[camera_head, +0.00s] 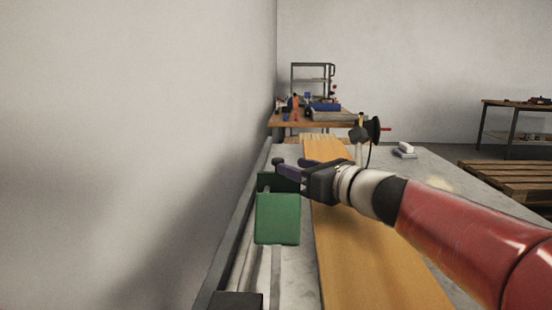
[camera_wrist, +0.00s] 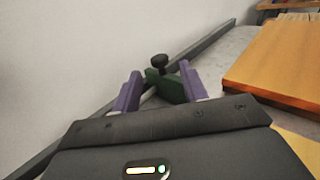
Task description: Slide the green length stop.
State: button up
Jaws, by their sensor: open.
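The green length stop (camera_head: 277,218) sits on a rail at the left side of the grey table, close to the wall. A black knob (camera_head: 278,162) shows on top of it. In the wrist view, the green stop (camera_wrist: 168,87) and its dark knob (camera_wrist: 160,62) lie just beyond and between the fingertips. My gripper (camera_head: 284,170) has purple fingers and is open at the far side of the stop's green plate. The fingers (camera_wrist: 158,76) stand apart, one on each side of the stop. Whether they touch it I cannot tell.
A long wooden board (camera_head: 350,250) lies along the table right of the stop, under my arm. The rail (camera_head: 245,225) runs along the wall side. A white device (camera_head: 404,151) sits farther right. A pallet (camera_head: 510,180) and workbench (camera_head: 318,122) stand beyond.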

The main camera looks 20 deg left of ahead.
aim_at(278, 159)
jog(key=x, duration=0.6)
jog(key=shift+w+a+p, duration=0.1)
jog(key=shift+a+p, duration=0.1)
jog(key=shift+p, duration=0.15)
grip_shut()
